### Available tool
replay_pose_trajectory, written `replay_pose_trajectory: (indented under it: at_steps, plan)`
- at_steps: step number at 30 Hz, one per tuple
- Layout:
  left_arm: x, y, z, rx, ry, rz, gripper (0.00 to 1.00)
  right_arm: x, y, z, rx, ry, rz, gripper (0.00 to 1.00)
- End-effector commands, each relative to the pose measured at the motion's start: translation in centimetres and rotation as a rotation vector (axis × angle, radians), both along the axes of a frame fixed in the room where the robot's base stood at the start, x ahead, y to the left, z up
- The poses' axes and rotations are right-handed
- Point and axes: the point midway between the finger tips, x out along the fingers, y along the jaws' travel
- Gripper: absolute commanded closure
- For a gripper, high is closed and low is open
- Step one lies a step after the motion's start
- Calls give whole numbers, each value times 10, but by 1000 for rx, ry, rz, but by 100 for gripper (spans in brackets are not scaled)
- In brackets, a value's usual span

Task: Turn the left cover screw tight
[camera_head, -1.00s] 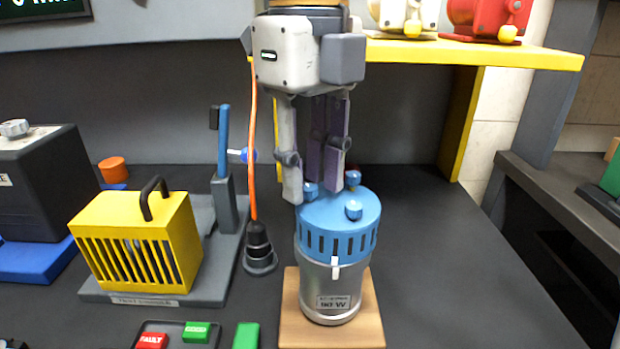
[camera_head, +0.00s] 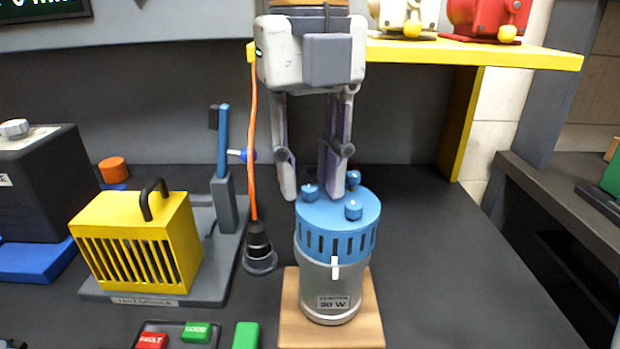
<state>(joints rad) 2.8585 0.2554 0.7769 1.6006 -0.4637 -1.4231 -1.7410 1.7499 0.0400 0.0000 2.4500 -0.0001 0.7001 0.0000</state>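The motor (camera_head: 330,285) stands upright on a wooden block, with a silver body and a blue slotted cover (camera_head: 338,228). Several blue knob-like screws sit on the cover: the left cover screw (camera_head: 310,191), a front right one (camera_head: 353,210) and a back one (camera_head: 353,178). My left gripper (camera_head: 312,196) points straight down over the cover's left part. Its fingers are apart, one on each side of the left cover screw in the picture, with visible gaps to it. I cannot tell how far the screw is seated. My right gripper is not in view.
An orange cable (camera_head: 252,150) hangs to a black socket (camera_head: 259,245) just left of the motor. A yellow caged unit (camera_head: 140,245) stands further left. A yellow shelf (camera_head: 480,54) is behind. The table right of the motor is clear.

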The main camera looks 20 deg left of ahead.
Motion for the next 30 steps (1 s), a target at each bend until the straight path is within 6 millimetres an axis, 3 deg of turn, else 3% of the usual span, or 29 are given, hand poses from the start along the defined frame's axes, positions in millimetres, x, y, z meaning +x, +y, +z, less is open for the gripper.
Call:
replay_pose_trajectory:
  at_steps: [14,30]
  plan:
    - [0,0,0,1,1,3,73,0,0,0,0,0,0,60]
    - [0,0,54,0,0,5,73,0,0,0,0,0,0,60]
